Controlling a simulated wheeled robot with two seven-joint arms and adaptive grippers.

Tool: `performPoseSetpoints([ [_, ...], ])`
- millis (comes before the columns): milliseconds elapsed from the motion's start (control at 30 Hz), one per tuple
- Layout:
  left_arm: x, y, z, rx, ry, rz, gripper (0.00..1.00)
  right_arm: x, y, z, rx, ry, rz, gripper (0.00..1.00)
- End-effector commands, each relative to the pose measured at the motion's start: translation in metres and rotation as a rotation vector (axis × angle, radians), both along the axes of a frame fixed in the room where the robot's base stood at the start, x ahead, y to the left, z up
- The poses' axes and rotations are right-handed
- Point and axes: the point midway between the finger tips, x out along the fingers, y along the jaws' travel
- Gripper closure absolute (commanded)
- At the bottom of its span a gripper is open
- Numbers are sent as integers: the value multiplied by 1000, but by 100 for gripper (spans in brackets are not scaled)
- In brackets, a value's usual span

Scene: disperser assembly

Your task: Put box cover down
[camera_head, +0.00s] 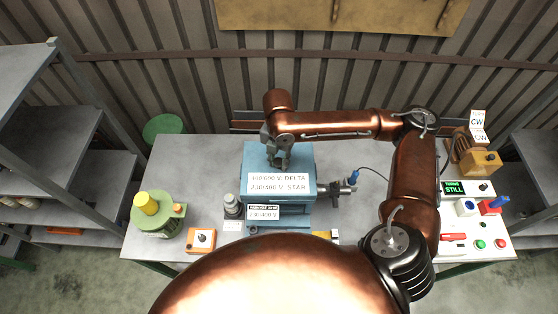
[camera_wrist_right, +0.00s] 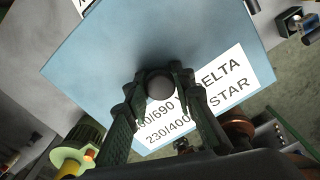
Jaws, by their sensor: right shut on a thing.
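The box cover (camera_head: 303,164) is a blue lid with a white label reading a DELTA and a STAR voltage line. It also fills much of the right wrist view (camera_wrist_right: 100,62). My right gripper (camera_head: 278,160) reaches over it from above and is shut on its round grey knob (camera_wrist_right: 160,84). The cover hides the box's top, and I cannot tell whether the two touch. My left gripper is not in view.
A green and yellow device (camera_head: 152,224) and an orange box with a dial (camera_head: 201,240) stand on the grey table (camera_head: 190,165) to the left. A grey cylindrical part (camera_head: 232,206) stands close beside the blue box. A control panel (camera_head: 470,240) with buttons is at right.

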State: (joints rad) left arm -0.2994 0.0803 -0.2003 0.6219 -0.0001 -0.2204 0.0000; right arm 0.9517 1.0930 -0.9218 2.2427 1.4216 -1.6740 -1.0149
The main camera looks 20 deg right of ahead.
Motion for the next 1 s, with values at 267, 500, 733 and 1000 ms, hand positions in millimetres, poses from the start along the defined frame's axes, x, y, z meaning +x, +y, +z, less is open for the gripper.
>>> performPoseSetpoints([
  [267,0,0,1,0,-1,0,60,0,0,-4,-1,1,0,69],
  [500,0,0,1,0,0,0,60,0,0,-4,-1,1,0,60],
  [733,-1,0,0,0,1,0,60,0,0,-1,0,-1,0,60],
  [1000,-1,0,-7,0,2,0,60,1,1,42,1,-4,0,60],
])
